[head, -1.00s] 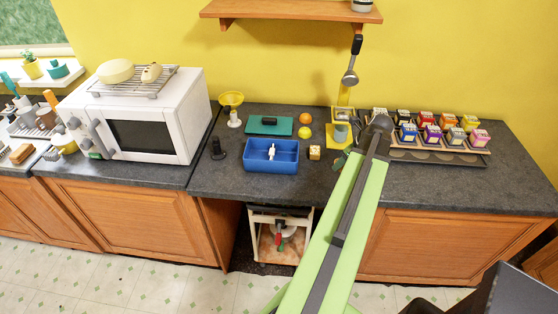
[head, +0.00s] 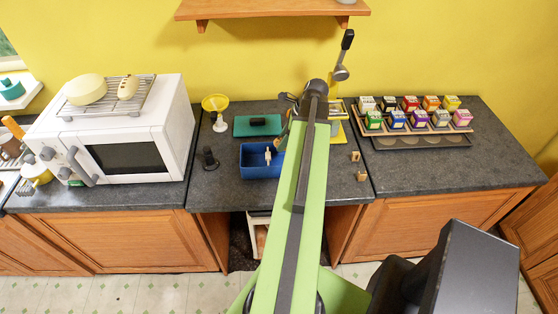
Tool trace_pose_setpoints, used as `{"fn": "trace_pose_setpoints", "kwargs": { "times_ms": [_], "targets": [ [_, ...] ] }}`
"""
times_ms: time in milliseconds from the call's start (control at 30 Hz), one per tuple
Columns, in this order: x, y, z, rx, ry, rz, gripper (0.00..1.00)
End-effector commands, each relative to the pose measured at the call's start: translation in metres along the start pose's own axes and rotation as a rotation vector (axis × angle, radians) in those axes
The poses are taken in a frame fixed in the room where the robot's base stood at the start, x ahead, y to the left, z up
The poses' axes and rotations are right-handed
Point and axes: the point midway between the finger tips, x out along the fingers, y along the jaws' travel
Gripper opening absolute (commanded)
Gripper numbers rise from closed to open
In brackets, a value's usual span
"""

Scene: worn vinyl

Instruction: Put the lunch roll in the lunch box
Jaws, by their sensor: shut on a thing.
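The blue open box (head: 255,171), which looks like the lunch box, stands on the dark counter left of my arm. A small whitish thing (head: 267,156) shows inside it. My gripper (head: 289,107) is at the far end of my green arm, above the counter behind the box's right side. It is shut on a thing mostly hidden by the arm. Only a tan sliver (head: 284,130) shows below the jaws; it may be the lunch roll, but I cannot tell for sure. My arm also covers the box's right end.
A teal board (head: 243,131) lies behind the box. A yellow funnel (head: 215,102) and a dark upright thing (head: 209,157) stand left. The microwave (head: 130,140) carries a rack. Two small brown blocks (head: 355,157) stand right. A rack of colourful boxes (head: 412,122) is farther right.

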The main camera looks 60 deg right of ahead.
Motion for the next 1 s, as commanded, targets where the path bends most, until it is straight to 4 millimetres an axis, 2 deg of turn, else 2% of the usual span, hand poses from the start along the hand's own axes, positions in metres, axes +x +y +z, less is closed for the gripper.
{"fn": "trace_pose_setpoints", "kwargs": {
  "times_ms": [33,233,433,667,1000],
  "targets": [
    [0.016,0.000,-0.007,0.000,0.000,0.000,0.09],
    [0.053,0.000,-0.023,0.000,0.000,0.000,0.09],
    [0.055,0.000,-0.024,0.000,0.000,0.000,0.09],
    [0.088,0.000,-0.039,0.001,0.000,0.000,0.09],
    [0.088,0.000,-0.038,0.000,0.000,0.000,0.09]
  ]
}}
